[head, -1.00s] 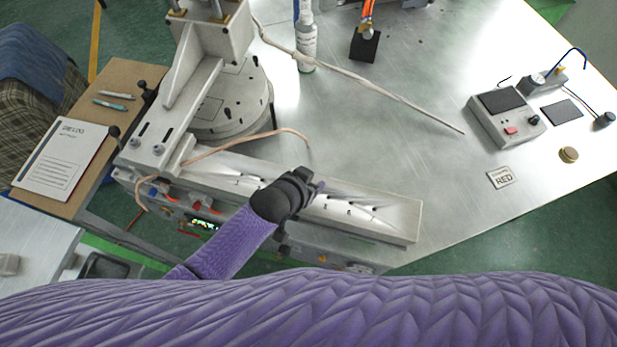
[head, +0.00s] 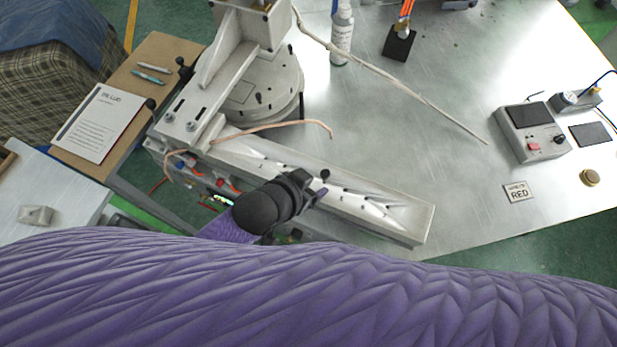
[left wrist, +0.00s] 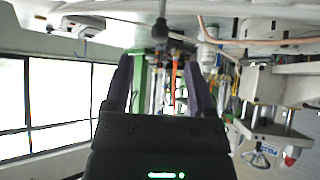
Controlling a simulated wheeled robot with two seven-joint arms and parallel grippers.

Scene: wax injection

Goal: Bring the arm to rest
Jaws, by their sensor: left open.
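My left arm comes in at the bottom left of the head view in a purple sleeve. Its dark left gripper (head: 318,189) is over the front of the long pale machine bed (head: 408,230). In the left wrist view the two dark fingers (left wrist: 160,85) stand apart with nothing between them. The bench and machine appear tilted in that view, behind and beyond the fingers. My right gripper is in neither view.
The machine's column and round base (head: 265,95) stand behind the gripper. The bench's middle is clear.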

